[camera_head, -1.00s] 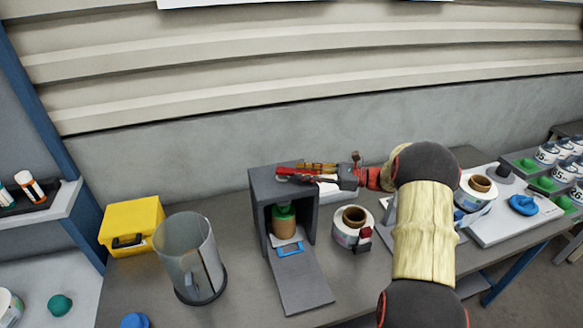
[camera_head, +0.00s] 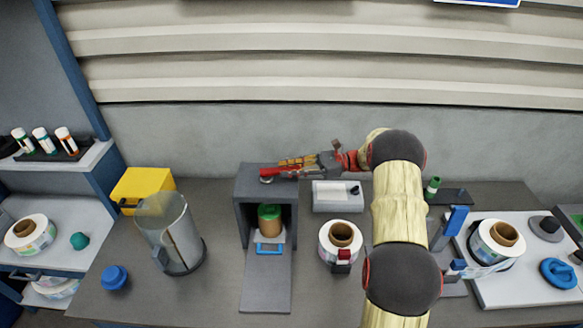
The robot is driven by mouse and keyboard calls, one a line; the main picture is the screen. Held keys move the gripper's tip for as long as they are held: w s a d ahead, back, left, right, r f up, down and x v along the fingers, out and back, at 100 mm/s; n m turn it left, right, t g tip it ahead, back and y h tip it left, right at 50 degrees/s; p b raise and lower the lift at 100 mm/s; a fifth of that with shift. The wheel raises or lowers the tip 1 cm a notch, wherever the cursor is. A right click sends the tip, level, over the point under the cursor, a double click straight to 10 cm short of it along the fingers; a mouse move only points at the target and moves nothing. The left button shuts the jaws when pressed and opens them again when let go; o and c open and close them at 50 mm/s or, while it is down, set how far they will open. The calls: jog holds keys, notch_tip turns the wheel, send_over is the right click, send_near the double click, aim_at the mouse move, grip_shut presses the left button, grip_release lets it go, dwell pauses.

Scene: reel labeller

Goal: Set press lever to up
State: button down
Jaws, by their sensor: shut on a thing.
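The grey press housing (camera_head: 243,215) stands on the table, open at the front. A brown jar with a green lid (camera_head: 269,218) stands inside it. My gripper (camera_head: 268,173) reaches in from the right over the top of the housing.
A clear cylinder (camera_head: 168,230) and a yellow box (camera_head: 142,188) stand left of the housing. A white reel (camera_head: 340,240) and a white tray (camera_head: 337,197) are to the right, beneath or near my arm. A grey ramp (camera_head: 266,290) extends from the housing's front.

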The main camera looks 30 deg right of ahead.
jog(key=shift+w+r, duration=0.1)
dwell(0.3)
jog(key=c, duration=1.5)
grip_release()
jog(key=v, duration=1.2)
jog(key=shift+w, duration=0.1)
